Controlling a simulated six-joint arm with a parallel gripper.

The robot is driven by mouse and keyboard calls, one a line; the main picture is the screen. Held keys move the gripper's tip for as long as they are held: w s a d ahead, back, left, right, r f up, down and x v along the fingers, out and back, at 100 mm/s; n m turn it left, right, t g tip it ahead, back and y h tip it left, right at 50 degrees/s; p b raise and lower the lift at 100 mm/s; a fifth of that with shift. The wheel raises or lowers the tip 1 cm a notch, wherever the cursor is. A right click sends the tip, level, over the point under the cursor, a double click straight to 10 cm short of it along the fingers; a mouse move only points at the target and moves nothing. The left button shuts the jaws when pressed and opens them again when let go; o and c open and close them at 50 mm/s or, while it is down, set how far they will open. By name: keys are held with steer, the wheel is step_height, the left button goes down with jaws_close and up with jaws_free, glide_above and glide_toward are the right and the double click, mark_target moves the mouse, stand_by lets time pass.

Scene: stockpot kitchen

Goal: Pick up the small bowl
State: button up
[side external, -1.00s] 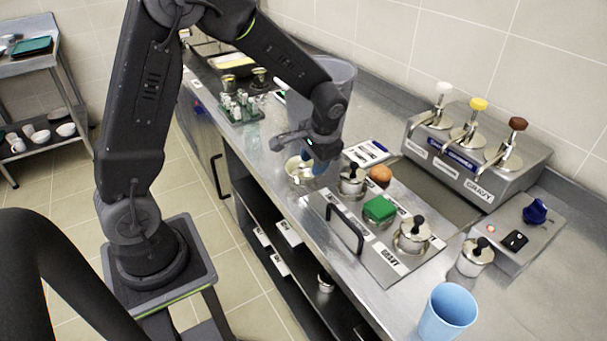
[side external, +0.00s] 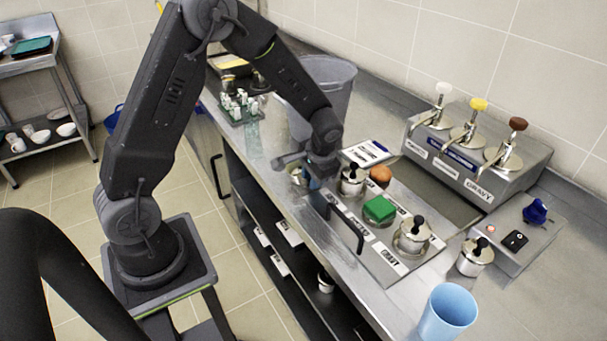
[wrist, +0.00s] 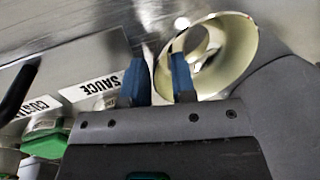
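The small bowl (wrist: 237,62), cream inside, sits on the steel counter in the wrist view, with a curved shiny shape visible inside it. In the side view the small bowl (side external: 297,177) is mostly hidden behind my gripper (side external: 313,182). In the wrist view my gripper (wrist: 160,80) has its two blue fingertips apart. The right fingertip overlaps the bowl's inside near its left rim, and the left one is outside. The rim appears to pass between them; I cannot tell whether either finger touches it.
A steel panel (side external: 385,268) with a black handle, lidded pots and a green block (side external: 379,209) lies right of the bowl. A large grey bin (side external: 330,80) stands behind. A blue cup (side external: 447,314) stands at the front. A sauce dispenser (side external: 478,150) is at the back.

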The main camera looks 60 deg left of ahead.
jaws_close()
